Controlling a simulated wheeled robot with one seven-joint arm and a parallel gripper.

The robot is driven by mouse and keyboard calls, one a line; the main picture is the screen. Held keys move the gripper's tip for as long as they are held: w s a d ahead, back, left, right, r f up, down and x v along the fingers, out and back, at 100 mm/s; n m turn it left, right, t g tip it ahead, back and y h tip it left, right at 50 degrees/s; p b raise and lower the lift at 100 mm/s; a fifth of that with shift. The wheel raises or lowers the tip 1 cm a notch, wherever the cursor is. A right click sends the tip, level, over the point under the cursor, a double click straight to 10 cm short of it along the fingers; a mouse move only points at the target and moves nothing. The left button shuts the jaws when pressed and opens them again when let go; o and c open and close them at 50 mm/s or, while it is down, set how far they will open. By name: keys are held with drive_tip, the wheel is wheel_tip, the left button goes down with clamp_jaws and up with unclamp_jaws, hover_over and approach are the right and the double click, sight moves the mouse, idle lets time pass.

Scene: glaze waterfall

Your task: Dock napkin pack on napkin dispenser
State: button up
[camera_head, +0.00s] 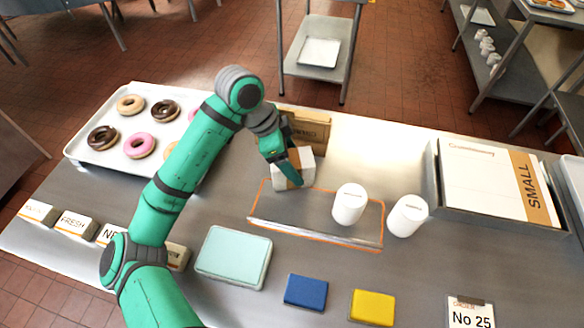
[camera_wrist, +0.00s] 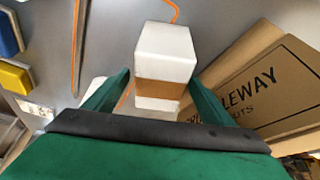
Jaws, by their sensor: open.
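The napkin pack (camera_head: 306,166) is a white block with a brown band. It stands near the back left of an orange-outlined grey area with a metallic front strip (camera_head: 315,232); I cannot tell whether this is the napkin dispenser. In the wrist view the pack (camera_wrist: 165,48) is between the fingers of my gripper (camera_wrist: 158,78). My gripper (camera_head: 287,166) is open, with one green finger in front of the pack in the head view. A gap shows beside the left finger; contact at the right is unclear. The finger and arm hide part of the pack.
A cardboard box (camera_head: 312,130) stands close behind the pack. Two white cups (camera_head: 349,203) (camera_head: 407,215) stand to the right. A donut tray (camera_head: 88,157) is at the left. A mint container (camera_head: 233,255), a blue block (camera_head: 306,291) and a yellow block (camera_head: 372,307) lie in front.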

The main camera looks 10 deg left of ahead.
drive_tip(key=shift+w+f, duration=0.1)
drive_tip(key=shift+f, duration=0.1)
idle(0.4)
drive_tip(key=c, duration=1.3)
drive_tip(key=shift+c, duration=0.2)
drive_tip(key=shift+a+r, duration=0.1)
drive_tip(key=shift+r, duration=0.1)
